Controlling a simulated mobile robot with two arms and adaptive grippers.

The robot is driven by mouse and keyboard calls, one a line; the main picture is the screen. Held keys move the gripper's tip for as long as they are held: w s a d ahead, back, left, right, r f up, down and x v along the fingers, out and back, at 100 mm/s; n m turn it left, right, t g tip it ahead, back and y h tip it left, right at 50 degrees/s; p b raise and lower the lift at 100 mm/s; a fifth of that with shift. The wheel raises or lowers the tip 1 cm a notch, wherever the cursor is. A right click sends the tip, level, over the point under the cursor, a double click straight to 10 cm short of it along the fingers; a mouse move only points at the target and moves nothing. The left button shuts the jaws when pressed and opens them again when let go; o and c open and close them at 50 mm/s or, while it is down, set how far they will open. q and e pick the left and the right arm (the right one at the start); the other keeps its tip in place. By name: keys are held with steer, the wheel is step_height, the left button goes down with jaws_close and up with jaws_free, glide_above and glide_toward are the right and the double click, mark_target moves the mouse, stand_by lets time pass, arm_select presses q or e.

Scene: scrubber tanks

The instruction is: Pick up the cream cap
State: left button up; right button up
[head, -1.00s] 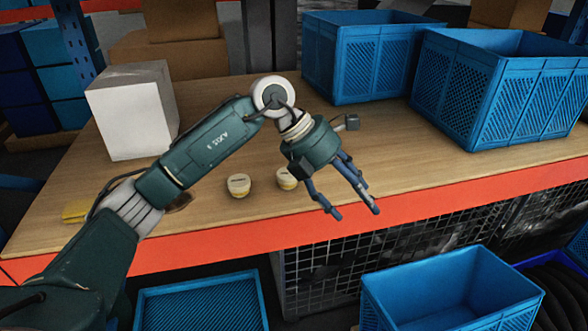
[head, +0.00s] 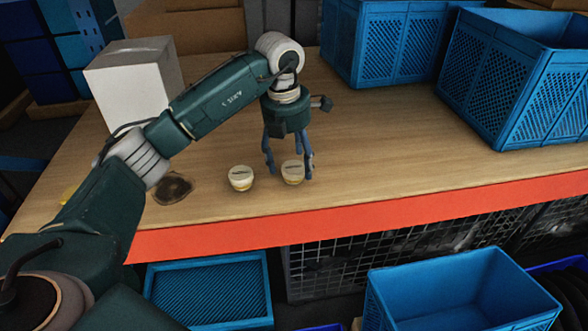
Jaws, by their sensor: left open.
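Two small round cream-topped caps with yellowish lower parts stand on the wooden table in the head view. One cream cap (head: 292,172) is at the right, between the fingers of my left gripper (head: 289,176). The other cream cap (head: 241,178) stands a little to the left, outside the fingers. My left gripper points down and is open, with one finger on each side of the right cap. I cannot tell whether the fingers touch it. My right gripper is not in view.
A white box (head: 134,82) stands at the back left of the wooden table (head: 400,155). Blue crates (head: 385,45) stand at the back right.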

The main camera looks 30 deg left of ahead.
mark_target(293, 167)
arm_select(q)
step_height(293, 167, down, 2)
steer(key=shift+f, duration=0.15)
steer(key=shift+w+f+p, duration=0.15)
steer(key=shift+f+p, duration=0.15)
steer(key=shift+f, duration=0.05)
steer(key=shift+c, duration=0.5)
steer(key=c, duration=0.8)
steer(key=shift+c, duration=0.6)
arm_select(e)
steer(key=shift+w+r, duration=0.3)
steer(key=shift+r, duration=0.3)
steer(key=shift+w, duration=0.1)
